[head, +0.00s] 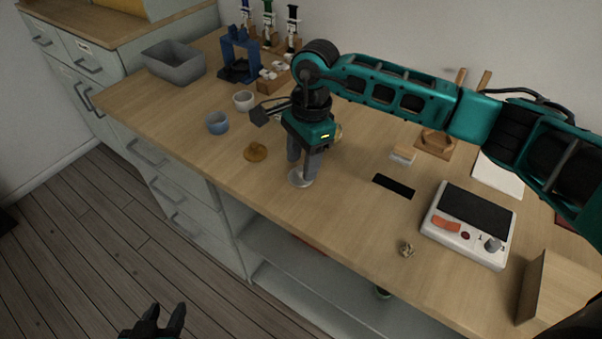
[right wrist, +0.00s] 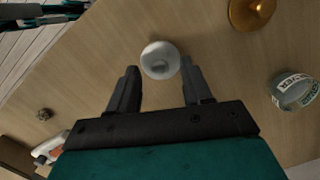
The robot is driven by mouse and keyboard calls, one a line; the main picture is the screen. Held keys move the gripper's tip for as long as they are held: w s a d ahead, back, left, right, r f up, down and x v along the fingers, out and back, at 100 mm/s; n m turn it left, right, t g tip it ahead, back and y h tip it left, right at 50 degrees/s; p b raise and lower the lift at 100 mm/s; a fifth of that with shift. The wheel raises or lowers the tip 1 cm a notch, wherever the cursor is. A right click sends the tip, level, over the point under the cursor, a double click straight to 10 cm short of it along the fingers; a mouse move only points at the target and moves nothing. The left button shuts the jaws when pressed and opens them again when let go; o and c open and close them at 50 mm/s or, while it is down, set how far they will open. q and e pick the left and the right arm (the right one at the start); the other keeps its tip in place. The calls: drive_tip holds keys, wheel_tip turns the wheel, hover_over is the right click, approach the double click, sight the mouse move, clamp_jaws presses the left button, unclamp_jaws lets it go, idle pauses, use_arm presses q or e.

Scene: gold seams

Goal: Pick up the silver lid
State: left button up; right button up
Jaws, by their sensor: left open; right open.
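The silver lid (head: 297,181) is a small round pale disc lying flat on the wooden worktop near its front edge. In the right wrist view the lid (right wrist: 160,60) shows a small knob and lies just beyond the gap between the fingertips. My right gripper (head: 302,172) points down over the lid and hides part of it in the head view. Its fingers (right wrist: 160,82) are open with nothing gripped; whether they touch the lid cannot be told. My left gripper (head: 164,318) is open and empty, low in front of the worktop over the floor.
A gold lid (head: 255,151), a blue cup (head: 217,123) and a white cup (head: 243,101) stand left of the right gripper. A dark slot (head: 393,186), a crumpled lump (head: 406,249) and a control box (head: 468,226) lie to the right.

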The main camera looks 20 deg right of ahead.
drive_tip(key=shift+a+f, duration=0.1)
drive_tip(key=shift+f, duration=0.45)
clamp_jaws()
